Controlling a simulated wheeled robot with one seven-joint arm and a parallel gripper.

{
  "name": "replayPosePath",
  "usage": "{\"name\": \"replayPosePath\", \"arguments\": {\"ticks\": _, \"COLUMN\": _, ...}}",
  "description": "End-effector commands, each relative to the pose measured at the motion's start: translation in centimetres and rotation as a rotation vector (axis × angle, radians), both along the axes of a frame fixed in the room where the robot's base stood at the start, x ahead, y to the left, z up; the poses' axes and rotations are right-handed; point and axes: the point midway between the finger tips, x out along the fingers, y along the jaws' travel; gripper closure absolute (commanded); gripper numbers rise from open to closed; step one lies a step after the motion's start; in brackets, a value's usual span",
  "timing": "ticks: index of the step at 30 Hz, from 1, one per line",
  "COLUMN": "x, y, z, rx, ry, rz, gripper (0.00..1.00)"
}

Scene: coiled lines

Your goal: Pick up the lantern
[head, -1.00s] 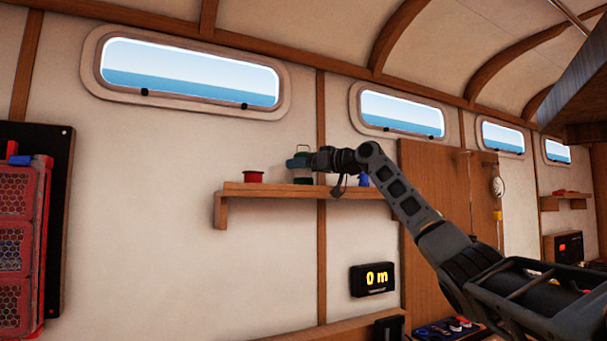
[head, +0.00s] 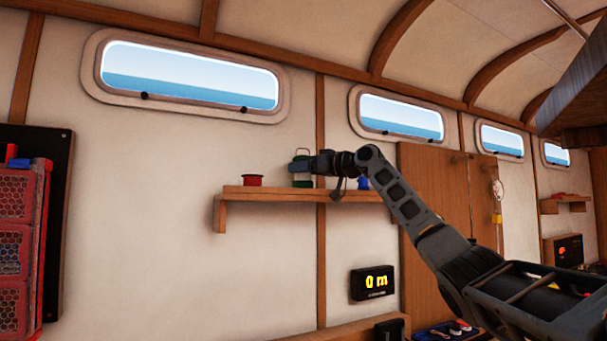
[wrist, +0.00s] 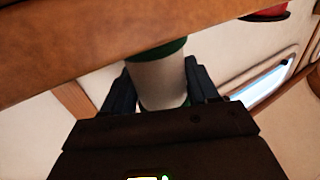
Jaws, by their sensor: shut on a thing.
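The lantern (head: 301,168) is green with a wire handle on top and a pale body. It stands upright at the wall shelf (head: 270,191) in the head view; I cannot tell whether its base touches the board. My gripper (head: 311,165) reaches it from the right and is shut on it. In the wrist view the lantern's pale cylinder with green ends (wrist: 158,82) sits between the two dark fingers of my gripper (wrist: 160,90). Part of the lantern is hidden by the fingers.
A red spool (head: 253,180) stands on the shelf left of the lantern, and a blue object (head: 364,182) stands to the right, under my wrist. A wooden cabinet (head: 440,190) is to the right. A lit display (head: 372,283) hangs on the wall below.

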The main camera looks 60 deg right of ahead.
Motion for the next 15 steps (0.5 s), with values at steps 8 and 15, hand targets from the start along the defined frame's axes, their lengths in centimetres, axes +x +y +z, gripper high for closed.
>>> {"name": "replayPosePath", "arguments": {"ticks": 8, "x": 0.0, "y": 0.1, "z": 2.4, "rx": -0.002, "ry": -0.003, "rz": 0.001, "gripper": 0.80}}
{"name": "replayPosePath", "arguments": {"ticks": 15, "x": 0.1, "y": 0.3, "z": 8.6, "rx": -0.001, "ry": -0.005, "rz": 0.003, "gripper": 0.80}}
